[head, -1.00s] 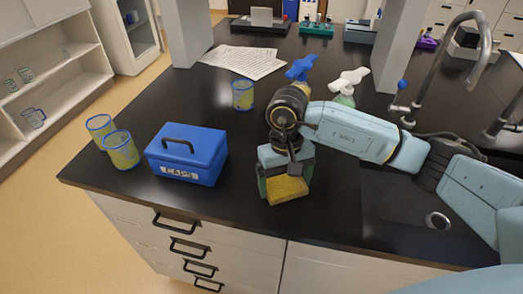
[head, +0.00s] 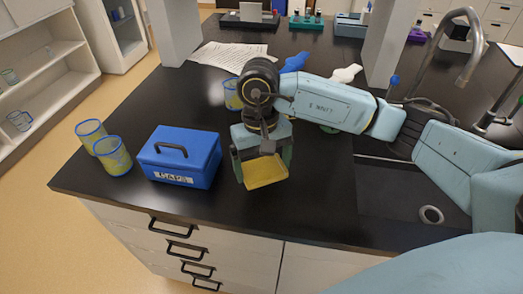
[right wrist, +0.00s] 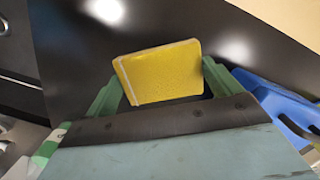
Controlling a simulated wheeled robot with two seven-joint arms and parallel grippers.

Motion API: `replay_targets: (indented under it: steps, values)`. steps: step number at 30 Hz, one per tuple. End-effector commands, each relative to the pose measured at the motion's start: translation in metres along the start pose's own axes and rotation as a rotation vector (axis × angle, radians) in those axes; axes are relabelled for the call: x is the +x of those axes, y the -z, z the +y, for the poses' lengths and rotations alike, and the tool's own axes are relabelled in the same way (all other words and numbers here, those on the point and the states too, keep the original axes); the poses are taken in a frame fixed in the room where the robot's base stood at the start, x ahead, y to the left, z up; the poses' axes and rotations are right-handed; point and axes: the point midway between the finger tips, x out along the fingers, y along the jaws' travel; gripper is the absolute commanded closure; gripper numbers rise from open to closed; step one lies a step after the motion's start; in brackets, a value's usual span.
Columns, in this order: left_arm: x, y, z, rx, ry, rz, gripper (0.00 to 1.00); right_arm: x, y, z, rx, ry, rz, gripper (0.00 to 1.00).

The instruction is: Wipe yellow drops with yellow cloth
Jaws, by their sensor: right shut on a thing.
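The yellow cloth (head: 265,172) is a flat, folded rectangular pad. My right gripper (head: 263,160) is shut on it, just right of the blue box on the black counter. In the right wrist view the cloth (right wrist: 160,73) sits between the two green fingers of the gripper (right wrist: 160,85), over bare black counter. I cannot tell whether the cloth touches the counter. No yellow drops can be made out; the arm and cloth hide part of the counter. My left gripper is not in view.
A blue box (head: 180,157) with a black handle stands left of the gripper. Two yellowish cups with blue rims (head: 113,156) stand left of it, near the counter's edge. Another cup (head: 232,94) and a blue-topped bottle (head: 293,63) stand behind the arm. The sink (head: 400,200) is at right.

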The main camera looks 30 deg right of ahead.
Motion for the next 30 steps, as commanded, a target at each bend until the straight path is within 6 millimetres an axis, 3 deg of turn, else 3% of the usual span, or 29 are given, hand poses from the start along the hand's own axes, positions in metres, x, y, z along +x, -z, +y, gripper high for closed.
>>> replay_targets:
  steps: [9, 26, 30]
  values:
    - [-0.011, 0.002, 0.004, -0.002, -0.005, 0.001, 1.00, -0.025, -0.004, 0.003, 0.007, 0.000, 0.001, 0.35]
    - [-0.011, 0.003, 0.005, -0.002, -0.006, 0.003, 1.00, -0.026, -0.004, 0.003, 0.006, 0.000, 0.001, 0.35]
    - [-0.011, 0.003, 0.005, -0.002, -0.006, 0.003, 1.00, -0.035, 0.005, 0.002, -0.032, -0.005, 0.004, 0.35]
